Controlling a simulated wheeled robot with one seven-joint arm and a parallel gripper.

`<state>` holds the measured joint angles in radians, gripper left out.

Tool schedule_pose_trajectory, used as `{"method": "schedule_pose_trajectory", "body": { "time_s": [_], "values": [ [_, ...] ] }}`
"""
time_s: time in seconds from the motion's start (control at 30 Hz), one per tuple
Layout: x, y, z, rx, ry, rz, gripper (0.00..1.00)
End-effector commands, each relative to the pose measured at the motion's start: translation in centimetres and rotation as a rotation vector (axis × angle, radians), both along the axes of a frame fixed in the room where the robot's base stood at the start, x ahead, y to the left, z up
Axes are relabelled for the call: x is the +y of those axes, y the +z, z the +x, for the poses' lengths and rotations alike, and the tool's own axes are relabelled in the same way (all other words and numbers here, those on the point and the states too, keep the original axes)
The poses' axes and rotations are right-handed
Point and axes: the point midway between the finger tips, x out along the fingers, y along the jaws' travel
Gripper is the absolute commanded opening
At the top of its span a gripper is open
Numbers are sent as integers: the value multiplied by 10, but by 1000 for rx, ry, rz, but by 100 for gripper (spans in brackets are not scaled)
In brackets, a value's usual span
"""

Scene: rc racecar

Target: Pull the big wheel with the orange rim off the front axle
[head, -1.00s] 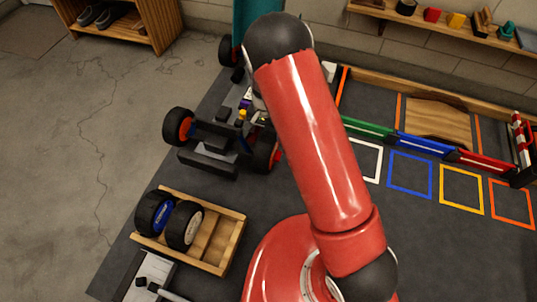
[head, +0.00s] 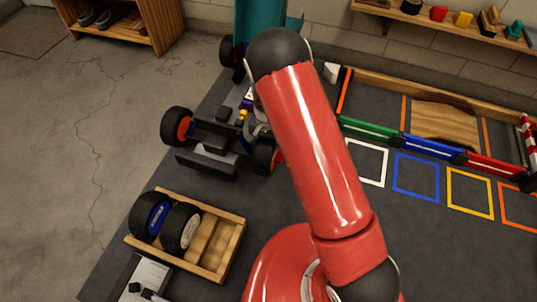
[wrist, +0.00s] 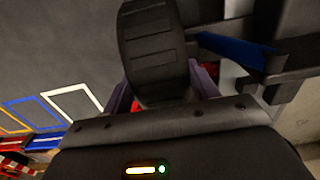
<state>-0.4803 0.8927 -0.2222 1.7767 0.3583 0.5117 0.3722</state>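The car (head: 222,128) stands on the dark mat, with black tyres and orange rims on its front wheels. The left front wheel (head: 177,127) is at the end of its axle. The right front wheel (head: 264,158) is beside my red arm and partly hidden by it. In the wrist view a big black tyre (wrist: 155,48) stands right in front of my gripper (wrist: 165,90). Dark purplish fingers show on both sides of the tyre, with bits of red beside it. Whether they press on it is not clear. My gripper is hidden behind my arm in the head view.
A wooden tray (head: 222,250) holds two black wheels, one with a blue rim (head: 152,216) and one with a white rim (head: 182,229). Coloured outlined squares and low barriers lie to the right. A blue part (wrist: 238,52) of the car is close right of the tyre.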

Motion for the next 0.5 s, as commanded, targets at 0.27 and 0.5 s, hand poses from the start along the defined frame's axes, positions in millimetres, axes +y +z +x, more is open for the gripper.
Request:
{"method": "schedule_pose_trajectory", "body": {
  "time_s": [0.27,0.5],
  "values": [
    [0,1,0,-1,0,1,23],
    [-6,0,-1,-1,-1,0,23]
  ]
}}
